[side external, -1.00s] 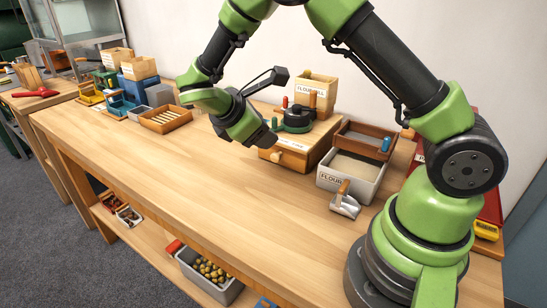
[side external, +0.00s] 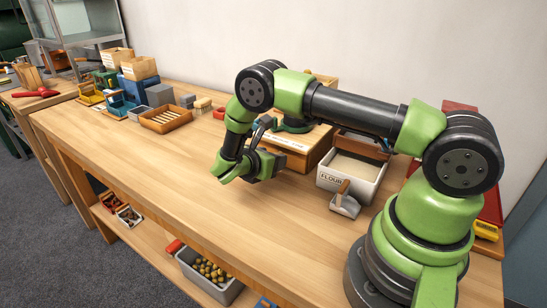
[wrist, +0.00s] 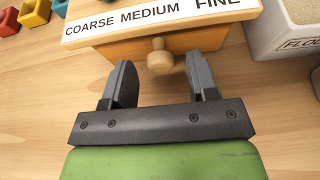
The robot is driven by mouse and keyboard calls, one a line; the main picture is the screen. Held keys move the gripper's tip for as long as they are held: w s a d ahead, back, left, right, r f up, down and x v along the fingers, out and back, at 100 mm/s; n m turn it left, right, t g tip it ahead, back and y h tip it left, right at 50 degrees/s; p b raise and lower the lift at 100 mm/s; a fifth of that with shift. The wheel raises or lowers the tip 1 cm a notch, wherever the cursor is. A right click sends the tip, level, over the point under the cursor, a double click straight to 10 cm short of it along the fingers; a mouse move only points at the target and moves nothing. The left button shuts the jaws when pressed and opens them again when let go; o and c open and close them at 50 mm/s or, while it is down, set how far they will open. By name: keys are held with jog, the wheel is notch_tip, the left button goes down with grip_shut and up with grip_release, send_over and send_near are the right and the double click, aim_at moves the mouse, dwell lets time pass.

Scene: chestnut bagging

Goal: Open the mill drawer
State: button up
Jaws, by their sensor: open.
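The mill (side external: 299,149) is a wooden box on the bench, partly hidden behind my arm in the side external view. In the wrist view its front edge carries a label strip (wrist: 160,17) reading COARSE MEDIUM FINE. Below the strip is the drawer front (wrist: 208,40) with a round wooden knob (wrist: 160,58). My gripper (wrist: 157,80) is open, its two fingers pointing at the drawer. The knob sits between the finger lines, just beyond the fingertips, with no visible contact. In the side external view my gripper (side external: 272,164) is low in front of the mill.
A grey FLOUR bin (side external: 350,178) with a scoop (side external: 345,204) stands right of the mill. A wooden tray (side external: 166,119) and several small boxes stand at the left. The bench (side external: 180,170) in front of the mill is clear.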

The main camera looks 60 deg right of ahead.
jog(key=shift+x, duration=0.9)
grip_shut()
jog(key=a, duration=1.1)
jog(key=shift+a, duration=0.1)
grip_release()
jog(key=v, duration=1)
